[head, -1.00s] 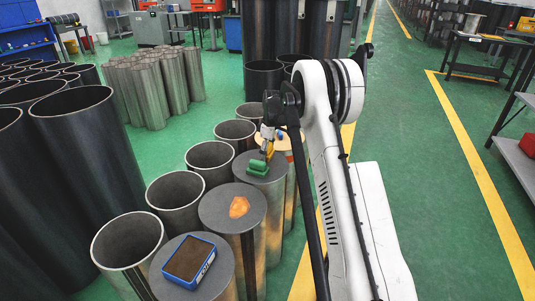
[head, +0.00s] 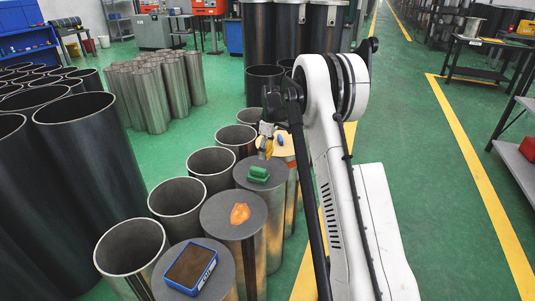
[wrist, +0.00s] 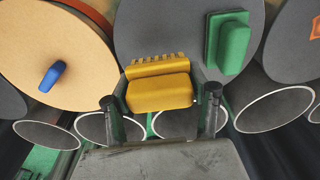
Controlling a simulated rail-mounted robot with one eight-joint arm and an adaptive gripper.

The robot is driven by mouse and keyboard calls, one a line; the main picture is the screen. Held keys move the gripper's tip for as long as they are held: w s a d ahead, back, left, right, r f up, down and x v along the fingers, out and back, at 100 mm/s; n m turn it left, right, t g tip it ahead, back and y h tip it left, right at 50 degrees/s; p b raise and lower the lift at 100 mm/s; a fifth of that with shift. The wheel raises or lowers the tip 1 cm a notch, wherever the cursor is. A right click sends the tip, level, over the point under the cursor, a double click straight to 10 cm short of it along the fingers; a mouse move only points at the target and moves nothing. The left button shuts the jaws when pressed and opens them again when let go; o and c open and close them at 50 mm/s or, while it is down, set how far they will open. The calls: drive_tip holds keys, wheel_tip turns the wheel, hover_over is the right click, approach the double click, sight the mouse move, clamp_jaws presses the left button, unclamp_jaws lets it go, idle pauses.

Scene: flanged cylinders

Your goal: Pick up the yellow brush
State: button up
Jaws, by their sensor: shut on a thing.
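The yellow brush (wrist: 158,92) has a smooth rounded back and a ridged bristle side. In the wrist view it lies between the two fingers of my gripper (wrist: 160,100), which is shut on it. In the head view my gripper (head: 266,133) hangs over the row of cylinders, with the yellow brush (head: 264,149) small and partly hidden below it. The brush shows just behind the green brush-like block (head: 258,174) on a grey flange, which also shows in the wrist view (wrist: 232,45), right of the brush.
A blue object (head: 281,139) rests on a tan flange (wrist: 85,35). Nearer flanges hold an orange lump (head: 240,214) and a blue-framed box (head: 190,267). Open tubes (head: 180,196) stand close on the left. Green floor (head: 400,190) is free on the right.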

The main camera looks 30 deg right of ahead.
drive_tip(key=s+a+r+p, duration=0.2)
drive_tip(key=a+r, duration=0.4)
drive_tip(key=a, duration=0.4)
drive_tip(key=shift+s+a+r, duration=0.15)
drive_tip(key=shift+s+a, duration=0.05)
drive_tip(key=shift+s, duration=0.2)
drive_tip(key=o, duration=0.8)
drive_tip(key=c, duration=0.4)
drive_tip(key=shift+c, duration=0.2)
